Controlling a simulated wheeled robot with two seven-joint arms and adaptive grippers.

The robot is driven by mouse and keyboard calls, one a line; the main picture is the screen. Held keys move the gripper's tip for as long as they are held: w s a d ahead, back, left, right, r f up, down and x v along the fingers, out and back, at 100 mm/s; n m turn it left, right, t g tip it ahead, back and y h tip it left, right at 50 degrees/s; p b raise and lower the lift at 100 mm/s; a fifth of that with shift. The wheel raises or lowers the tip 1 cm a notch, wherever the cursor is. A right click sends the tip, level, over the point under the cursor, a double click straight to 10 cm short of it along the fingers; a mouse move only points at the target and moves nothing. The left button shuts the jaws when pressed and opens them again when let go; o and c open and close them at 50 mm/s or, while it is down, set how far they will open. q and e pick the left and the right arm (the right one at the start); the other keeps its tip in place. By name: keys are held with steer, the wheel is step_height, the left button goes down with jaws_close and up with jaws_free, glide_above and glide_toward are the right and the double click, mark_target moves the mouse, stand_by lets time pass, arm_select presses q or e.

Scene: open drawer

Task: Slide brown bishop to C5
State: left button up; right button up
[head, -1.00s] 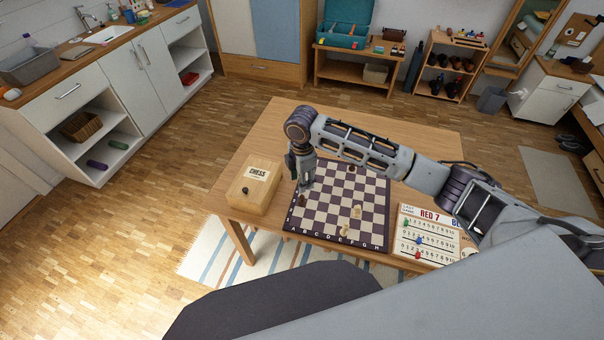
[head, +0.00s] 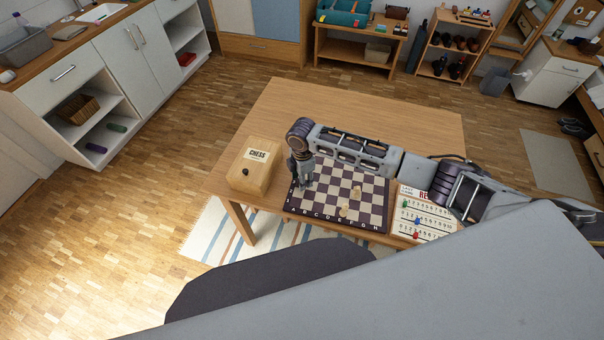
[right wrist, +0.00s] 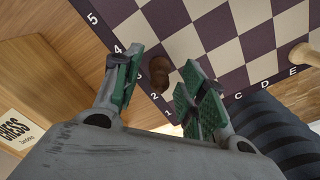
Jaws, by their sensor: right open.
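The brown bishop (right wrist: 159,70) stands on the chessboard (right wrist: 205,40) at its left edge, around A3. In the right wrist view my right gripper (right wrist: 163,72) is open, with its green pads on either side of the bishop and no clear contact. In the head view the right gripper (head: 303,183) points down over the left side of the board (head: 378,226) and hides the bishop. C5 is outside the right wrist view. My left gripper is not in view.
Light pieces stand towards the right on the board (head: 344,212) (head: 357,191). A wooden chess box (head: 249,182), with a dark knob-like object, is close left of the gripper. A score board (head: 425,218) lies to the right. The table behind the board is clear.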

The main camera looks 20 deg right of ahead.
steer(key=shift+f, duration=0.15)
jaws_close()
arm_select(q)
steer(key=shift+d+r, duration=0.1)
arm_select(e)
steer(key=shift+d, duration=0.1)
stand_by(0.4)
